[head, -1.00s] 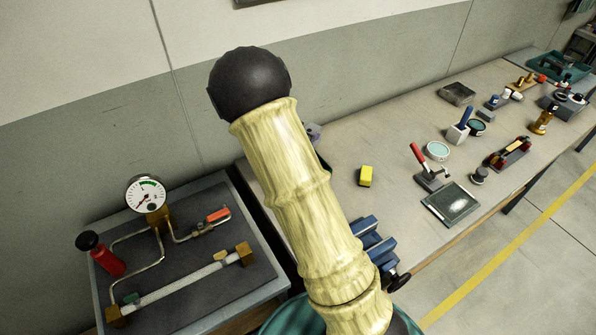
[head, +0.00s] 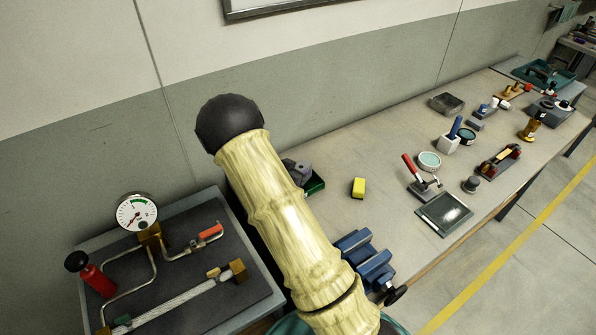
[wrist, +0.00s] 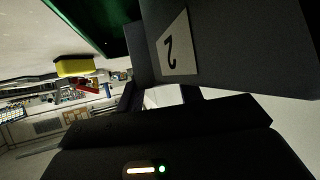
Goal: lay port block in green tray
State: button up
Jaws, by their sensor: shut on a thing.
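The port block, dark grey with a pale label marked 2, fills the upper right of the wrist view (wrist: 235,50). My gripper (wrist: 163,97) is shut on it. The green tray (wrist: 82,22) shows at the upper left of the wrist view, close beside the block. In the head view, the green tray (head: 317,186) is partly hidden behind my arm. A grey piece (head: 299,171) shows at the tray by the arm's edge, seemingly the block. My gripper is hidden there, and I cannot tell whether block and tray touch.
A yellow block (head: 358,187) lies on the bench right of the tray. Blue fixtures (head: 365,257) stand at the front edge. A gauge rig (head: 137,212) stands at left. A red-handled clamp (head: 420,178) and several tools lie farther right. Bench around the yellow block is clear.

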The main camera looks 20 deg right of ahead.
jog(key=shift+f, duration=0.2)
jog(key=shift+f, duration=0.2)
jog(key=o, duration=1.1)
jog(key=shift+r, duration=0.2)
jog(key=v, duration=1.2)
jog(key=shift+s+f, duration=0.1)
